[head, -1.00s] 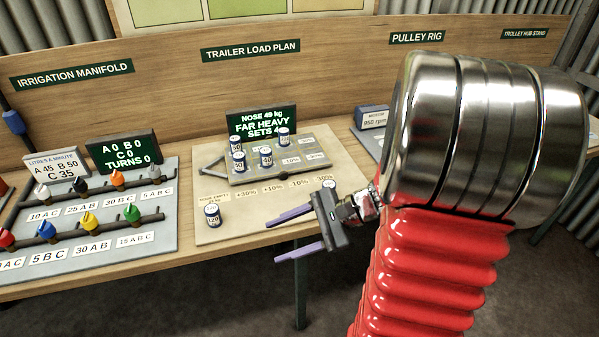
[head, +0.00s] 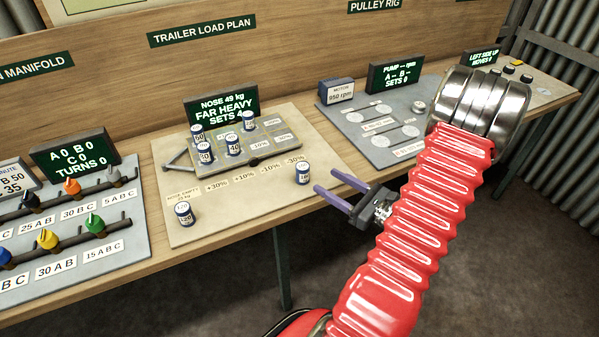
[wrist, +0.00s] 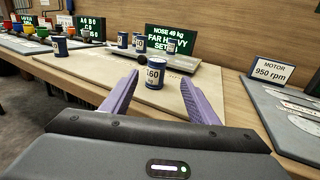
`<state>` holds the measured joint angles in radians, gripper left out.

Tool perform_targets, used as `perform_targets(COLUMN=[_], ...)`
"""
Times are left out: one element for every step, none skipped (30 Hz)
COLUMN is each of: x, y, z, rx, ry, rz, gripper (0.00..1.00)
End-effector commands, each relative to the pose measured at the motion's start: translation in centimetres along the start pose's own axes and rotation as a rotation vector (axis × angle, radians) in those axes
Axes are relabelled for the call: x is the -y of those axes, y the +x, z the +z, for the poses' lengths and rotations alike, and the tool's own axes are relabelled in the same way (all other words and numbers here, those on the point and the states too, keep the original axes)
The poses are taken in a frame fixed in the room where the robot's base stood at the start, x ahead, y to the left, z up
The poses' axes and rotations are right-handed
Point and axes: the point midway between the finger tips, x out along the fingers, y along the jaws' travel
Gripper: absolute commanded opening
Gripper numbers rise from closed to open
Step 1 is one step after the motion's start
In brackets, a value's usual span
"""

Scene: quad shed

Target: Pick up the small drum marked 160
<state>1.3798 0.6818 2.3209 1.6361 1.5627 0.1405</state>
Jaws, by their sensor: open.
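The small drum marked 160 (wrist: 154,74) is blue and white and stands upright on the beige board. It shows between my gripper's purple fingers in the wrist view, ahead of the fingertips. In the head view the same drum (head: 303,173) stands at the board's right side, near the -30% label. My gripper (head: 324,188) is open and empty, just right of this drum, with its fingers pointing left toward it. The gripper also shows in the wrist view (wrist: 165,88).
A drum marked 120 (head: 185,213) stands at the board's front left. Several drums stand on the grey trailer plate (head: 277,150) behind. The pulley board (head: 350,137) with its motor box (head: 337,91) lies to the right. The bench front edge is close below my gripper.

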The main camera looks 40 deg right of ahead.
Motion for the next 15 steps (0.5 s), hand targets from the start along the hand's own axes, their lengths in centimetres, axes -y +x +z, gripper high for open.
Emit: perform_targets(x=[-0.1, -0.1, -0.1, -0.1, -0.2, -0.2, -0.2, -0.2, -0.2, -0.2, -0.2, -0.3, -0.3, -0.3, -0.3], y=[0.1, 0.1, 0.2, 0.2, 0.2, 0.3, 0.3, 0.4, 0.6, 0.7, 0.9, 1.2, 1.5, 1.9, 2.3], z=[0.0, 0.0, 0.0, 0.0, 0.0, 0.0, 0.0, 0.0, 0.1, 0.1, 0.1, 0.1, 0.1, 0.1, 0.1], rx=[0.0, 0.0, 0.0, 0.0, 0.0, 0.0, -0.001, -0.001, -0.001, -0.001, -0.001, -0.001, -0.001, -0.001, 0.0], ry=[0.0, -0.001, -0.001, -0.001, -0.001, -0.001, -0.001, -0.002, -0.002, -0.002, -0.002, -0.002, -0.002, -0.002, -0.002], rz=[0.003, 0.004, 0.006, 0.007, 0.007, 0.008, 0.009, 0.01, 0.011, 0.011, 0.011, 0.012, 0.013, 0.014, 0.014], gripper=[0.54, 0.54, 0.54, 0.54, 0.54, 0.54, 0.54, 0.54, 0.54, 0.54, 0.54, 0.54, 0.54, 0.54, 0.54])
